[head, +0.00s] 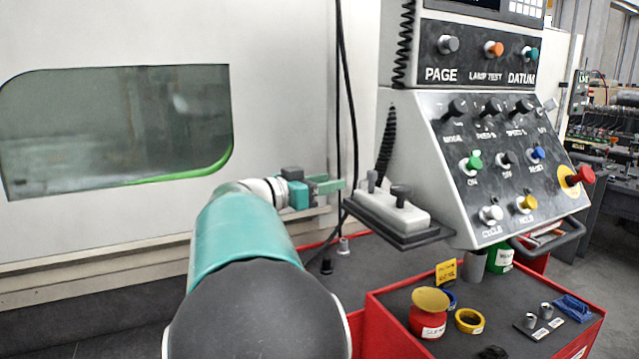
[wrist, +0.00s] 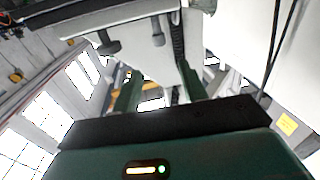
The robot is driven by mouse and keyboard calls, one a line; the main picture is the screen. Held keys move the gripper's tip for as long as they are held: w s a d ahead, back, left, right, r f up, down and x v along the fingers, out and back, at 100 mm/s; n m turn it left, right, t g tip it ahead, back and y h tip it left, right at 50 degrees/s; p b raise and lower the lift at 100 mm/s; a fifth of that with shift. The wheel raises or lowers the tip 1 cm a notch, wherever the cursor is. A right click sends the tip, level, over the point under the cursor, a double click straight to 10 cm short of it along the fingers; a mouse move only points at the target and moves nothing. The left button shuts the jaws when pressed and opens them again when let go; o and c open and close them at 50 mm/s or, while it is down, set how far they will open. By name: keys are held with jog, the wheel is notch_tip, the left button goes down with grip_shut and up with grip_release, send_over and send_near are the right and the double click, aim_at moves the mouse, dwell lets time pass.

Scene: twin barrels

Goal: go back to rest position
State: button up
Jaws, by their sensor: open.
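My arm reaches forward from the bottom of the head view, its teal and black links in the foreground. My gripper (head: 327,188) is at its far end, in front of the pale machine wall and left of the grey joystick box (head: 392,212). Its green fingers also show in the wrist view (wrist: 160,92), spread apart with nothing held between them. In the head view the gripper appears close to the joystick box, but I cannot tell the exact gap. The box's underside and knobs seem to show at the top of the wrist view (wrist: 125,22).
The control panel (head: 490,160) with knobs and buttons stands right of the gripper. Black cables (head: 350,120) hang just behind it. A red cart (head: 395,330) with a red tin (head: 428,318), yellow tape (head: 469,321) and a blue item (head: 572,308) stands at lower right. The machine window (head: 120,130) is left.

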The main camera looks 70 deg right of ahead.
dwell(0.3)
jog(key=w+a+f+n+t+y, duration=0.25)
jog(key=a+f+n+t, duration=0.2)
jog(key=a, duration=0.45)
jog(key=w+a+f+n+t+y, duration=0.25)
jog(key=w+a+f+n, duration=0.2)
jog(key=a, duration=0.35)
jog(key=w+a+f+n+t+y, duration=0.2)
jog(key=a+f+n+t, duration=0.25)
jog(key=a, duration=0.45)
jog(key=a+f+n+t+y, duration=0.1)
jog(key=a+f+n+y, duration=0.1)
jog(key=a, duration=0.6)
jog(key=s+a+f+n+t+y, duration=0.1)
jog(key=a+f+n+y, duration=0.2)
jog(key=a, duration=0.6)
jog(key=s+a+f+n+t+y, duration=0.1)
jog(key=a+f+n+y, duration=0.2)
jog(key=a+n, duration=0.2)
jog(key=a, duration=0.3)
jog(key=shift+a+f+t, duration=0.2)
jog(key=shift+a+t, duration=0.15)
jog(key=shift+n, duration=0.25)
jog(key=shift+c, duration=0.7)
